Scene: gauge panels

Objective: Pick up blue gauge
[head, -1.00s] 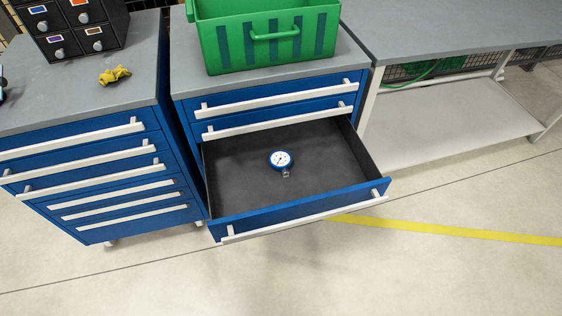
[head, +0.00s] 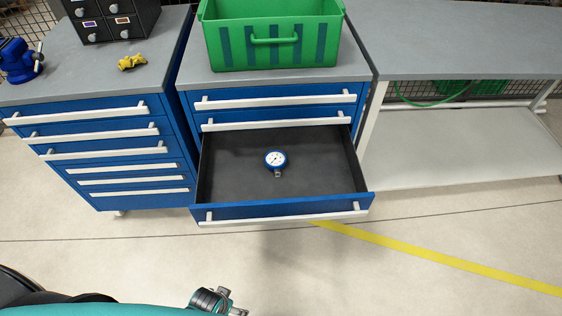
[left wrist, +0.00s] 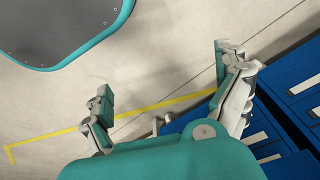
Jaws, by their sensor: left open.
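The blue gauge (head: 275,159) has a round white dial, a blue rim and a small metal stem pointing toward the drawer front. It lies alone on the dark floor of the open drawer (head: 225,185) in the middle blue cabinet. My left gripper (left wrist: 163,73) shows in the left wrist view with its two fingers wide apart and nothing between them. It is over the pale floor, with blue cabinets (left wrist: 300,80) at the right. The gauge does not show in that view. My right gripper cannot be made out in either view.
A green crate (head: 272,56) stands on the middle cabinet above the drawer. A grey workbench (head: 460,40) stands at right. The floor in front is clear.

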